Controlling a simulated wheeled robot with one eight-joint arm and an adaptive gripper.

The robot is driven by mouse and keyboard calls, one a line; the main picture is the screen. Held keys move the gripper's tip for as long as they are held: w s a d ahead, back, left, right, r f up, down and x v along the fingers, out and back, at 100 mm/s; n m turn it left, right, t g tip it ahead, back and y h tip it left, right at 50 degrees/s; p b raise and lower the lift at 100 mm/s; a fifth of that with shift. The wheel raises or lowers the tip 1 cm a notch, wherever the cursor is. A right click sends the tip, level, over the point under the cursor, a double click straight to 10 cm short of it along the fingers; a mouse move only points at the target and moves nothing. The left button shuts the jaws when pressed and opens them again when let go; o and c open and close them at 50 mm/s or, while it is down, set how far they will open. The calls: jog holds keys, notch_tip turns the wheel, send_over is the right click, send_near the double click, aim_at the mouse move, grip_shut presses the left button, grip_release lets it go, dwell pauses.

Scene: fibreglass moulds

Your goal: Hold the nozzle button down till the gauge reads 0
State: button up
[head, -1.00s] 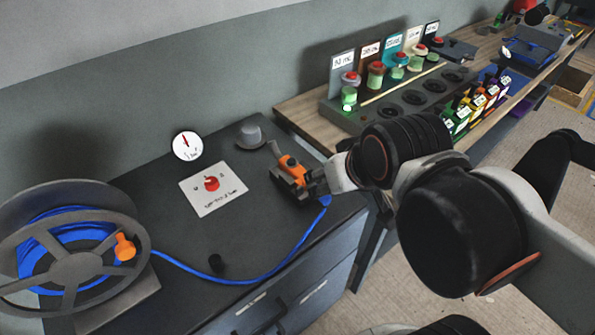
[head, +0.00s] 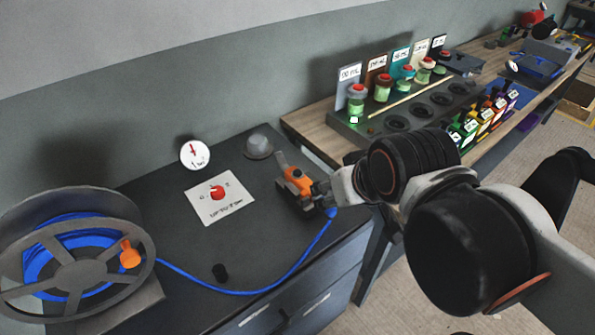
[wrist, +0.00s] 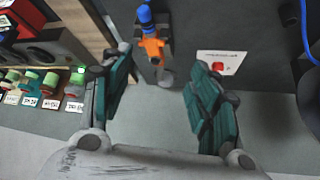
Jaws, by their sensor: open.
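The orange nozzle (head: 295,178) sits on the dark bench top, with the blue hose (head: 331,213) joined to its end. I cannot make out the nozzle's button. The round white gauge (head: 195,154) is at the wall; its red needle points roughly upward, and its figures are too small to read.
A white card with a red knob (head: 217,193) lies left of the nozzle. A grey hat-shaped piece (head: 258,146) stands behind it. The hose reel (head: 75,262) is at the left, a small black cylinder (head: 220,271) near the front. Jars and bottles stand on the wooden bench (head: 312,124).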

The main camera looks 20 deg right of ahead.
grip_shut()
dwell(1.2)
